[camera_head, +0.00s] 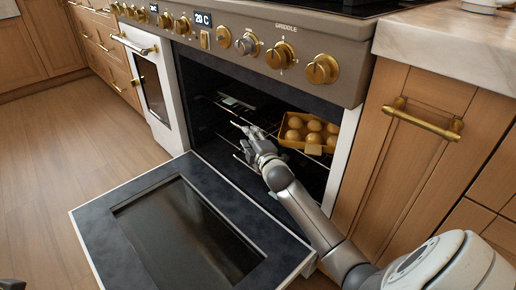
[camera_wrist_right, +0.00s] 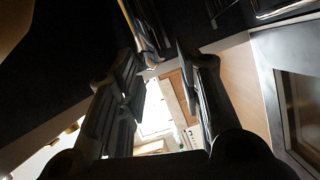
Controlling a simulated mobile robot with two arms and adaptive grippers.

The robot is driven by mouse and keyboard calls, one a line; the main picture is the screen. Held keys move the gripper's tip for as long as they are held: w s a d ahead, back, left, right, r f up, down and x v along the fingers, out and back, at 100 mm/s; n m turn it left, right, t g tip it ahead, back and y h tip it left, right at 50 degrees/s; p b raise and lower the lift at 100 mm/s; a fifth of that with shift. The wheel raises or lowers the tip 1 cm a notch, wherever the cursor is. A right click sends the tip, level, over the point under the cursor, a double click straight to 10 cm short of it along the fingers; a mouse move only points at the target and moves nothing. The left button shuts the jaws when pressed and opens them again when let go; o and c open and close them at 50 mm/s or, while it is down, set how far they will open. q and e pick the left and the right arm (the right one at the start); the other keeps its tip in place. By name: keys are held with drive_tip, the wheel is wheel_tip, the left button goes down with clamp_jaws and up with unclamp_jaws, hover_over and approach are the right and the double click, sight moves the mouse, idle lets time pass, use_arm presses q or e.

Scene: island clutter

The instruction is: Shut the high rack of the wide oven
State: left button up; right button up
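The wide oven (camera_head: 340,95) has its front door (camera_head: 105,215) folded down and open. Inside are wire racks; the high rack (camera_head: 236,124) seems to stick part way out towards the opening, though its exact depth is hard to tell. A yellow tray of round brown items (camera_head: 292,141) sits at the right inside the oven. My right gripper (camera_head: 255,147) is at the front of the racks, left of the tray. In the right wrist view its fingers (camera_wrist_right: 160,55) are apart, with thin rack-like bars near the tips; contact is unclear.
The lowered door takes up the floor space before the oven. A narrower white-framed oven door (camera_head: 150,85) is closed at the left. Wooden cabinets (camera_head: 415,135) with a brass handle flank the right, below a pale countertop (camera_head: 450,45). Knobs line the panel above; open floor (camera_head: 60,150) lies left.

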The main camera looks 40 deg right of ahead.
drive_tip(key=v, duration=0.7)
drive_tip(key=shift+s, duration=0.15)
